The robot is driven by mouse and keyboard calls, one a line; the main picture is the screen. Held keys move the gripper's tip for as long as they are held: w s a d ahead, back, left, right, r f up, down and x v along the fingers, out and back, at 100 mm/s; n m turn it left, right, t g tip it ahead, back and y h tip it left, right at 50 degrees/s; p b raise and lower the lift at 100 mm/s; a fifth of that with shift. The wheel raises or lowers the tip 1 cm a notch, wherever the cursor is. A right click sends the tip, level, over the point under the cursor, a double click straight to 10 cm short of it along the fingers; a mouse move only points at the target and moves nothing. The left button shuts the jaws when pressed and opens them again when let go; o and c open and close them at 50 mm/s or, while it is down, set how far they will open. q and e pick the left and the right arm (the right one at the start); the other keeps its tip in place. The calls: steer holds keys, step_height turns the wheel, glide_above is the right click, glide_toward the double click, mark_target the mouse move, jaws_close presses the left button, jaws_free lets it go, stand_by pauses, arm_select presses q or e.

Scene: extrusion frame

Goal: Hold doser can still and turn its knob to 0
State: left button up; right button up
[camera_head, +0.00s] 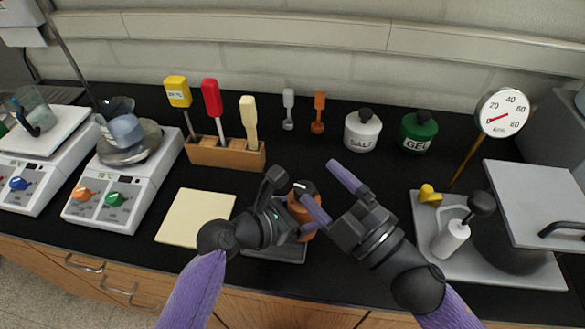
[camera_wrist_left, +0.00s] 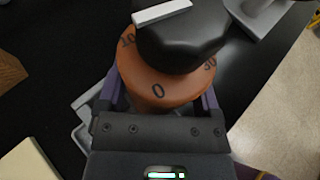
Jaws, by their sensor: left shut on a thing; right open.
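The doser can (camera_head: 299,214) is orange-brown and stands upright at the front middle of the counter, with a black knob (camera_head: 304,187) on top. In the left wrist view the can's top (camera_wrist_left: 172,86) shows marks 10, 0 and 30. The knob (camera_wrist_left: 180,40) carries a white bar (camera_wrist_left: 161,13) on the side away from the 0, near the picture's top edge. My left gripper (camera_head: 289,210) is shut around the can's body; its fingers (camera_wrist_left: 160,95) show on both sides. My right gripper (camera_head: 322,183) is open and empty, its fingers just right of the knob, one in front of the can.
A grey tray (camera_head: 273,251) lies beneath the can. A yellowish pad (camera_head: 196,217) is to its left, a wooden tool rack (camera_head: 224,154) behind left. The SALT jar (camera_head: 362,134) and GEL jar (camera_head: 417,134) stand behind. A grey platform (camera_head: 433,213) with a pump bottle (camera_head: 451,238) is right.

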mark_target(298, 182)
steer(key=s+d+f+m+h, duration=0.3)
steer(key=f+m, duration=0.2)
steer(key=m, duration=0.8)
steer(key=shift+g, duration=0.4)
steer(key=x, duration=1.1)
steer(key=shift+w+a+f, duration=0.1)
steer(key=shift+w+a, duration=0.05)
steer(key=shift+w, duration=0.05)
jaws_close()
